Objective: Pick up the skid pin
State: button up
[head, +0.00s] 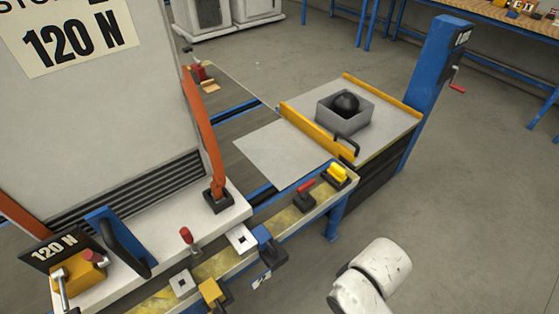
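I cannot tell for sure which part is the skid pin. A small pin with a red top (186,237) stands upright at the front edge of the machine's pale base (130,280). A red-handled piece (305,189) lies in a dark holder on the yellow-topped front rail (285,205), beside a yellow-handled piece (337,173) in a dark holder. Another red knob (90,256) sits on an orange-yellow block at the lower left. My white arm shows at the bottom right, apart from all of these. My gripper is not in view.
An orange lever (205,140) rises from the base. Square plates (241,238), a blue block (262,238) and a yellow block (212,293) line the rail. Floor at right is clear.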

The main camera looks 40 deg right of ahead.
aim_at(304, 187)
jog(key=i+z, duration=0.65)
jog(key=i, duration=0.1)
